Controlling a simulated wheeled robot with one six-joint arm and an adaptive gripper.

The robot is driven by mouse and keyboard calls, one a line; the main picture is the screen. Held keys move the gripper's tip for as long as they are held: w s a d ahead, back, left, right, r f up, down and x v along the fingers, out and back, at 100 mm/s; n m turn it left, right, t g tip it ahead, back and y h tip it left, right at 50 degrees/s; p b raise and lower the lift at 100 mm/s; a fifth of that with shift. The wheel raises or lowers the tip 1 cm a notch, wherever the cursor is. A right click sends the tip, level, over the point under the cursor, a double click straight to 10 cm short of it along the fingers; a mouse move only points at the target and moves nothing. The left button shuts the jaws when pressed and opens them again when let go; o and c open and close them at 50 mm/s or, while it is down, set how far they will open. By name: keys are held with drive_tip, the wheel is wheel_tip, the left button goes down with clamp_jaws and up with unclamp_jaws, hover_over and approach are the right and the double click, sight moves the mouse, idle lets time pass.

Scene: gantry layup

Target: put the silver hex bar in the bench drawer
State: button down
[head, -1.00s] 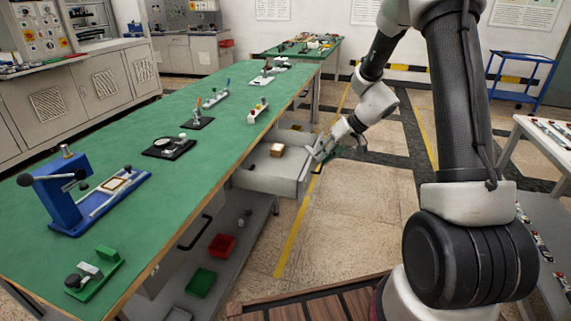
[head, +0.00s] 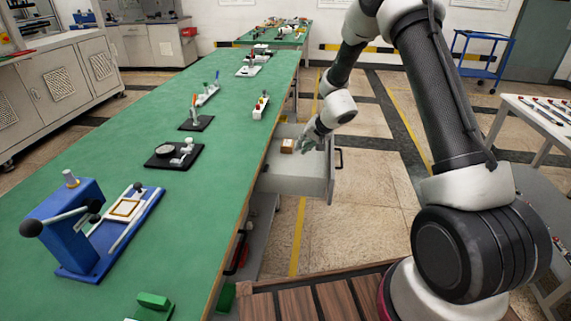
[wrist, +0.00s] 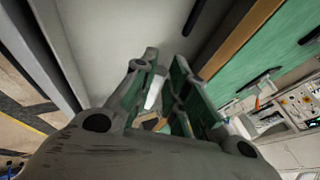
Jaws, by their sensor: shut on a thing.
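The bench drawer (head: 290,182) is pulled open from the right side of the green bench; its pale interior also shows in the wrist view (wrist: 110,45). My gripper (head: 308,143) is over the far part of the open drawer, inboard of its front panel. In the wrist view my gripper (wrist: 163,92) is shut on the silver hex bar (wrist: 153,92), of which only a small pale piece shows between the green-lined fingers.
The drawer's black handle (head: 339,158) sticks out to the right. The green bench top (head: 120,125) carries several fixtures, including a blue press (head: 70,225). The near drawer floor is clear.

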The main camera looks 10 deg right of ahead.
drive_tip(key=shift+w+a+f, duration=0.1)
drive_tip(key=shift+a+f, duration=0.05)
drive_tip(key=shift+f, duration=2.35)
drive_tip(key=shift+w+a+f, duration=0.1)
drive_tip(key=shift+f, duration=2.35)
drive_tip(key=shift+f, duration=0.6)
drive_tip(key=c, duration=1.4)
unclamp_jaws()
